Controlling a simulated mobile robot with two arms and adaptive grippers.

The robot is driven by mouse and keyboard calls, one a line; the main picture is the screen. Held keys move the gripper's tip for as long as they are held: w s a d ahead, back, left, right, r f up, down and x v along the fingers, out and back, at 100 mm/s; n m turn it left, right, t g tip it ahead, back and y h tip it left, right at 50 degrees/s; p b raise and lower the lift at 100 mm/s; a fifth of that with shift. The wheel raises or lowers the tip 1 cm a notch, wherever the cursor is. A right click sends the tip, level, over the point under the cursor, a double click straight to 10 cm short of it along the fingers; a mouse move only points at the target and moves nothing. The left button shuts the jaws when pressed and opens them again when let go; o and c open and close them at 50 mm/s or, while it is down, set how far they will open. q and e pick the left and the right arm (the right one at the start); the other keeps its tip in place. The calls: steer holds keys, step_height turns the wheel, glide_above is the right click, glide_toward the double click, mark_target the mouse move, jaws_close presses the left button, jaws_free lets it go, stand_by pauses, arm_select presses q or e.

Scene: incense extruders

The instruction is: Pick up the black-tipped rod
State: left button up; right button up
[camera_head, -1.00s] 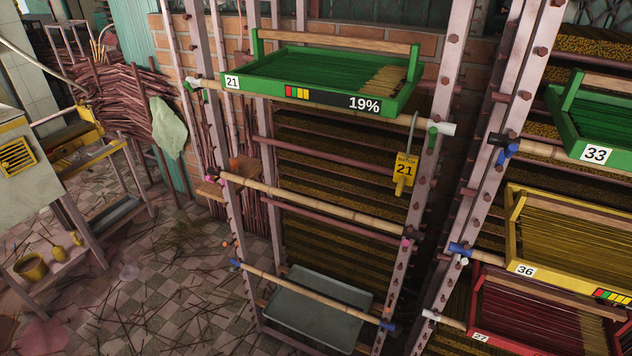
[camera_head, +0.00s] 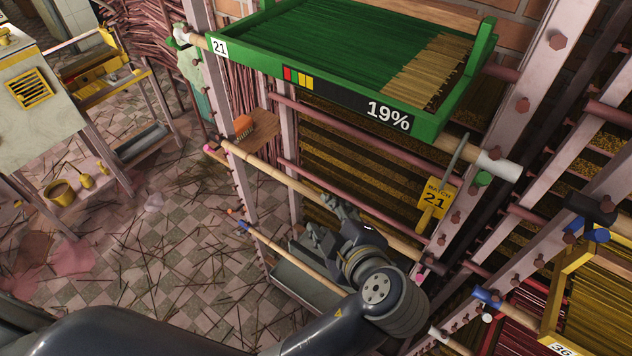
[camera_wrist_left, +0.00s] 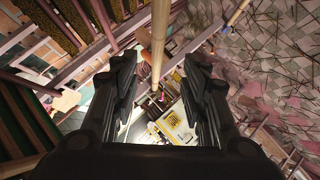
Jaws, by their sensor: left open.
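The black-tipped rod (camera_head: 275,172) is a pale bamboo pole lying across the middle of the rack. Its dark right end shows beside the right post. My left gripper (camera_head: 322,222) is open at the middle of this rod, and its upper finger hides part of it. In the left wrist view the rod (camera_wrist_left: 160,45) runs lengthwise between the two open fingers (camera_wrist_left: 160,75). I cannot tell whether the fingers touch it. My right gripper is not in view.
A green tray (camera_head: 300,78) numbered 21 rests above on a white-tipped rod (camera_head: 497,165). A blue-tipped rod (camera_head: 290,263) lies below, by a grey tray (camera_head: 285,275). A yellow tag (camera_head: 435,200) hangs near the right post. Tiled floor (camera_head: 180,265) lies left.

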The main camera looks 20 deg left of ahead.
mark_target(316, 198)
arm_select(q)
steer(key=b+x, duration=0.3)
steer(key=x, duration=0.6)
steer(key=shift+w+f, duration=0.2)
steer(key=shift+w, duration=0.15)
steer(key=shift+s+r, duration=0.1)
steer(key=shift+c, duration=1.3)
jaws_close()
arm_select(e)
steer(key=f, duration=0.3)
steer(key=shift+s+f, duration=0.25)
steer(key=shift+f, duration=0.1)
